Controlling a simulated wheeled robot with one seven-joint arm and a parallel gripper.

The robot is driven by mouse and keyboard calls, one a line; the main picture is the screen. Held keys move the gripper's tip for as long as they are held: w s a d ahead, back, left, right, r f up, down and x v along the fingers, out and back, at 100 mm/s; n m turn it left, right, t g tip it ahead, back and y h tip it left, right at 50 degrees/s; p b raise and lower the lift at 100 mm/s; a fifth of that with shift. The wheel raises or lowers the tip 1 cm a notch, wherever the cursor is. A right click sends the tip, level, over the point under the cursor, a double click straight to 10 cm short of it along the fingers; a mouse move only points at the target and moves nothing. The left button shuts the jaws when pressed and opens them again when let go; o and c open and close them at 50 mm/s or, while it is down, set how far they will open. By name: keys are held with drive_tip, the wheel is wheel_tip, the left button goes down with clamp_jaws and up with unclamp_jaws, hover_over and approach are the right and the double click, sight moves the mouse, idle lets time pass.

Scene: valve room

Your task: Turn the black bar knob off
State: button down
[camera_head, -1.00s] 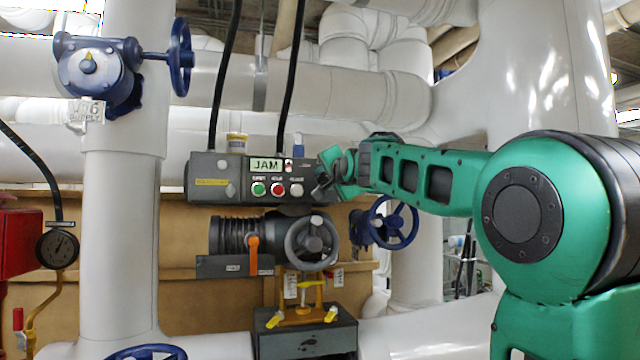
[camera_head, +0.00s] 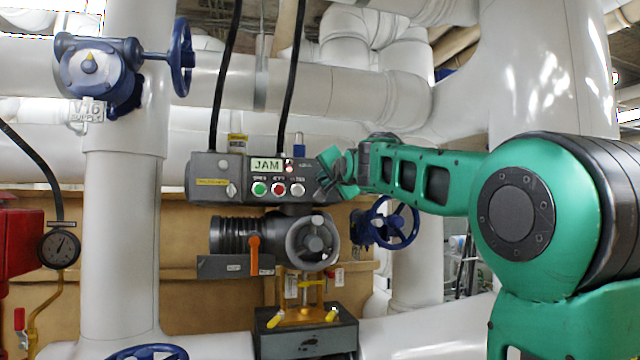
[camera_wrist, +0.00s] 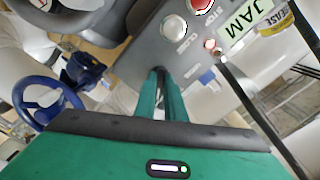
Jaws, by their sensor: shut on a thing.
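The grey control box (camera_head: 212,168) with the JAM label hangs in the middle of the head view. My gripper (camera_head: 328,184) is at the right end of its front face, seen from the side, beyond the white button. In the wrist view, my gripper's two green fingers (camera_wrist: 160,74) run close together, with their tips against the box's dark face (camera_wrist: 135,58). They are shut on the black bar knob, which the fingers almost wholly hide. I cannot tell the angle of its bar.
On the box, a green button (camera_head: 259,189), a red button (camera_head: 278,189) and a white button (camera_head: 297,189) sit left of my gripper. Below are a grey handwheel (camera_head: 312,243) and an orange lever (camera_head: 254,246). A blue handwheel (camera_head: 392,223) stands close at the lower right.

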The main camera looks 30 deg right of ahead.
drive_tip(key=n, duration=0.5)
drive_tip(key=shift+n, duration=0.4)
drive_tip(key=n, duration=0.5)
idle(0.4)
drive_tip(key=c, duration=1.8)
unclamp_jaws()
drive_tip(key=shift+c, duration=0.2)
drive_tip(key=v, duration=1)
drive_tip(key=shift+s, duration=0.3)
drive_tip(key=shift+a, duration=0.1)
